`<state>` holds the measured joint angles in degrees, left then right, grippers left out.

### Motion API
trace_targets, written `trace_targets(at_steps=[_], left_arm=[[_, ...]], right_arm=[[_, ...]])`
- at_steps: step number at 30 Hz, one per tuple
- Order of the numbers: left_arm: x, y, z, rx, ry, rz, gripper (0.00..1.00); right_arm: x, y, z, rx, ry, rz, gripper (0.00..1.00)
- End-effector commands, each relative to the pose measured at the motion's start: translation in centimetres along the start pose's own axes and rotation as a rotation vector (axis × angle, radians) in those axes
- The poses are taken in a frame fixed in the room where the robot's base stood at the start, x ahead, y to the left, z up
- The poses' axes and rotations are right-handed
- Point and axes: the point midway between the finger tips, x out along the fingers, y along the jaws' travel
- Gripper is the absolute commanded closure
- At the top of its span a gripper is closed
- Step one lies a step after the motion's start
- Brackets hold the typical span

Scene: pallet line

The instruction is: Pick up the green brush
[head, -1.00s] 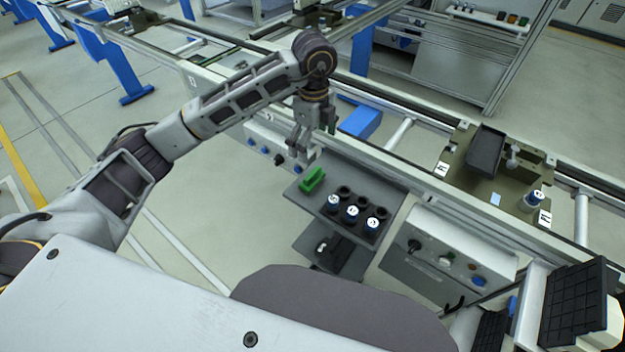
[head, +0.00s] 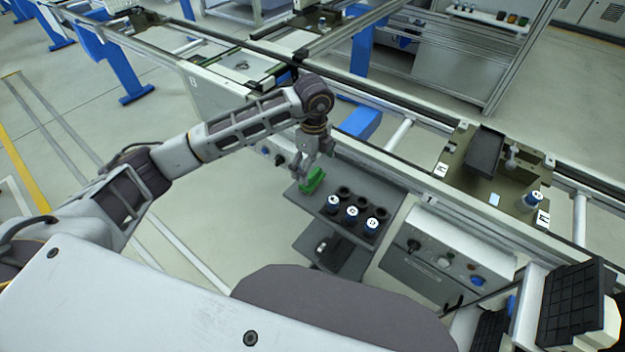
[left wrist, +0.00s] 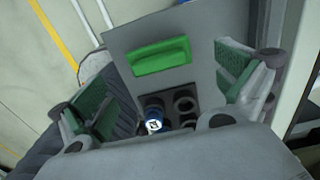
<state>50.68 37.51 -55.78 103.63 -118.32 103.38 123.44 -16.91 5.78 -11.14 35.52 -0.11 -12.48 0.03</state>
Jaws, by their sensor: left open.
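The green brush (head: 313,180) lies on the far left corner of a small grey stand (head: 345,169). It also shows in the left wrist view (left wrist: 160,56) as a green block with a raised rim, ahead of the fingers. My left gripper (head: 305,170) is just above the brush and partly covers it in the head view. In the left wrist view its two green-padded fingers (left wrist: 165,92) are spread wide with nothing between them in their grip.
Several blue-and-white capped bottles (head: 352,215) stand in a black holder on the stand, close to the brush. The conveyor rail (head: 400,178) runs behind the stand. A control box (head: 445,260) with knobs is to the right. Open floor lies to the left.

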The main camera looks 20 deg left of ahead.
Motion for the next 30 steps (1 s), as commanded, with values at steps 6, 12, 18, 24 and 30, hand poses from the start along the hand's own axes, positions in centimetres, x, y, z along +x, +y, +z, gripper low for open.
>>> trace_targets(at_steps=[6,12,18,24,30], left_arm=[[0.3,0.0,0.0,0.000,0.000,0.000,0.00],[0.3,0.0,0.0,0.000,0.000,0.000,0.00],[1.5,0.1,0.1,-0.001,0.001,0.004,0.00],[3.8,0.1,0.3,0.000,0.001,0.003,0.00],[5.3,0.1,0.2,0.000,0.001,0.001,0.00]], right_arm=[[0.0,-0.2,0.6,0.000,-0.007,-0.003,0.41],[0.0,-0.2,0.2,0.000,-0.003,-0.002,0.41],[-0.4,-0.1,-0.3,0.000,0.003,-0.001,0.41],[-0.9,-0.5,-0.5,0.001,0.004,-0.005,0.41],[-1.0,-1.1,-0.5,0.003,0.004,-0.012,0.41]])
